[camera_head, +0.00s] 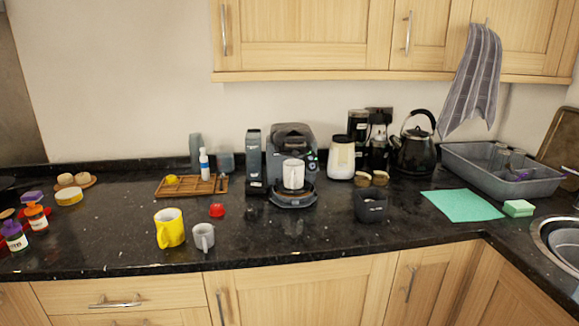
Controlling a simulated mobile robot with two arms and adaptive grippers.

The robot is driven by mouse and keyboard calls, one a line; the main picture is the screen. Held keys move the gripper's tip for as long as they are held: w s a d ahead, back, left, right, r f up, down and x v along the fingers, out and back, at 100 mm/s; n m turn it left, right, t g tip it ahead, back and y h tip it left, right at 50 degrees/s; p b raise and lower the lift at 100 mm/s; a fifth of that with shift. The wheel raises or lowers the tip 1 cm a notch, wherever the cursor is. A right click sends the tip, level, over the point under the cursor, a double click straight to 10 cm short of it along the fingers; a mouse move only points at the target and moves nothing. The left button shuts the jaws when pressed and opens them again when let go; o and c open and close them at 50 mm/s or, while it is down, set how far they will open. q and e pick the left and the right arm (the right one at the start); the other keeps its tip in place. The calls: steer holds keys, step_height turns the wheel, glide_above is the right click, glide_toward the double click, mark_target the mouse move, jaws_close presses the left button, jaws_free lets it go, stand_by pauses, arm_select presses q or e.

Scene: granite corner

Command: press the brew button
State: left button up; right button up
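A dark coffee machine (290,137) stands against the wall near the middle of the counter. A white mug (293,174) stands upright on its round drip base (293,199). A control panel with small light-coloured buttons (311,161) shows on the machine's right front side. It is too small to tell which one is the brew button. Neither of my grippers shows in the head view.
A yellow mug (169,228) and a grey mug (204,237) stand near the front edge, left of the machine. A black bin (371,206) stands to its right. A wooden tray (172,189) lies at left. The counter directly before the machine is clear.

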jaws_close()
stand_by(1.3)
